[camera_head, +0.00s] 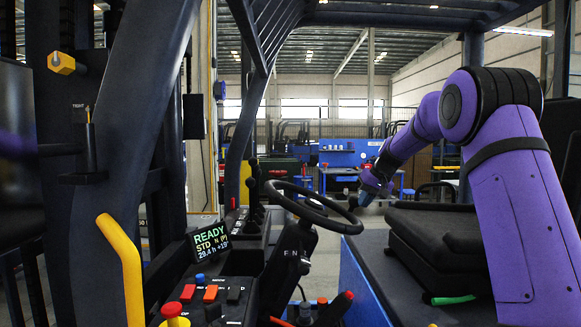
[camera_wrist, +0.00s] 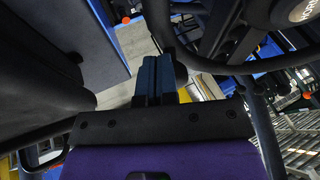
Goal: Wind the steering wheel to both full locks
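The black steering wheel (camera_head: 290,207) stands tilted on its column in the middle of the head view. In the wrist view its rim (camera_wrist: 232,69) curves across the top right, with part of the hub (camera_wrist: 300,12) in the corner. My gripper (camera_head: 366,198) reaches in from the right and is close to the right side of the rim. In the wrist view the blue fingers of my gripper (camera_wrist: 155,62) lie side by side, with only a thin dark line between them. Their tips are near the rim; I cannot tell whether they touch it. No rim shows between the fingers.
A black seat (camera_head: 430,235) is right of the wheel, below my arm. A display reading READY (camera_head: 211,240) and a console with coloured switches (camera_head: 210,293) are on the left. A yellow grab handle (camera_head: 122,265) and dark cab pillars stand further left.

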